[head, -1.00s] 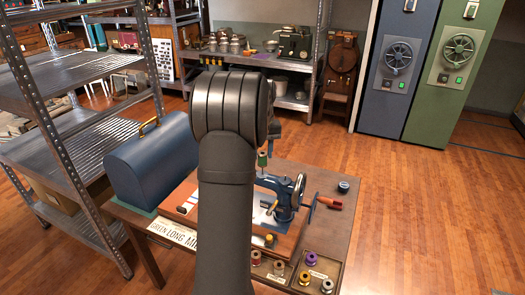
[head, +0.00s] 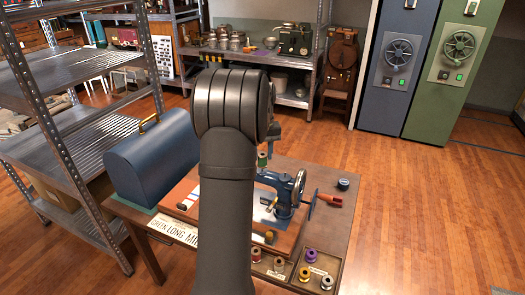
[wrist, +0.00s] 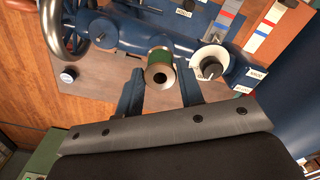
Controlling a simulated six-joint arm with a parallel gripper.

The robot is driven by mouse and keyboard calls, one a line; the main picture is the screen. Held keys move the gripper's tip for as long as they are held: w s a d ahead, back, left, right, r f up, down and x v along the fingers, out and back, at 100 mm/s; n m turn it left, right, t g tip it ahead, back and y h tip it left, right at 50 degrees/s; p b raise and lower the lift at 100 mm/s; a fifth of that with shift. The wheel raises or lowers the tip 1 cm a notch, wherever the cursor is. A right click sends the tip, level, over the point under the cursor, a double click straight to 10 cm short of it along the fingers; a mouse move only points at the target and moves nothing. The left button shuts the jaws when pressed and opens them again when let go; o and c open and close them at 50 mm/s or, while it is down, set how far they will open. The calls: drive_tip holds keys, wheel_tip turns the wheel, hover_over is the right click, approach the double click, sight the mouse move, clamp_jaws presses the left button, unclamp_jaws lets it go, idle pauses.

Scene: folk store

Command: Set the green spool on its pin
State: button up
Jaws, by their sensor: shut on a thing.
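The green spool (wrist: 160,56), with pale tan ends, is between the two fingers of my gripper (wrist: 160,76) in the wrist view. My gripper is shut on it. In the head view the green spool (head: 262,159) hangs over the blue sewing machine (head: 285,190), just right of my arm. In the wrist view the machine's blue arm (wrist: 120,32) runs behind the spool. The pin cannot be made out, and I cannot tell whether the spool touches the machine. My arm hides part of the machine in the head view.
A handwheel (head: 299,187) stands at the machine's right end. A blue domed case (head: 152,160) is left on the table. A compartment tray (head: 316,254) with several other spools lies in front. A white round part with a dark knob (wrist: 210,67) is right of the spool.

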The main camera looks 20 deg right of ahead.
drive_tip(key=shift+f, duration=0.4)
drive_tip(key=shift+f, duration=0.65)
drive_tip(key=o, duration=0.8)
wheel_tip(320, 180, up, 18)
drive_tip(key=shift+f, duration=0.25)
idle(0.5)
